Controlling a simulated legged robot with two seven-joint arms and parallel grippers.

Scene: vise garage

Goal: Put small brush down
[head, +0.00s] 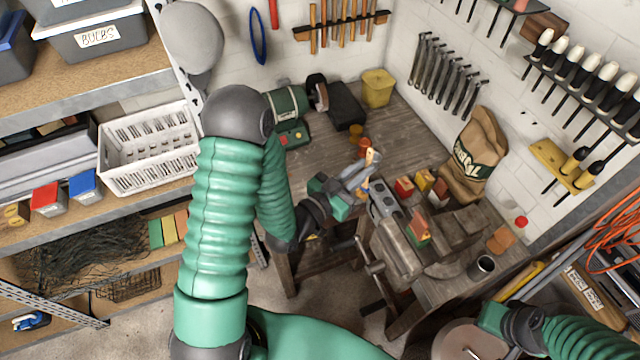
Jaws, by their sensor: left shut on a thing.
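My right gripper (488,314) is low at the bottom right, in front of the bench. Its fingers are too unclear to read.
Small coloured blocks (404,187) sit behind the vise. A paper bag (478,155), a dark cup (482,266) and a yellow bin (377,88) stand on the bench. A green grinder (290,105) is at the back left. Bare bench lies between grinder and gripper.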

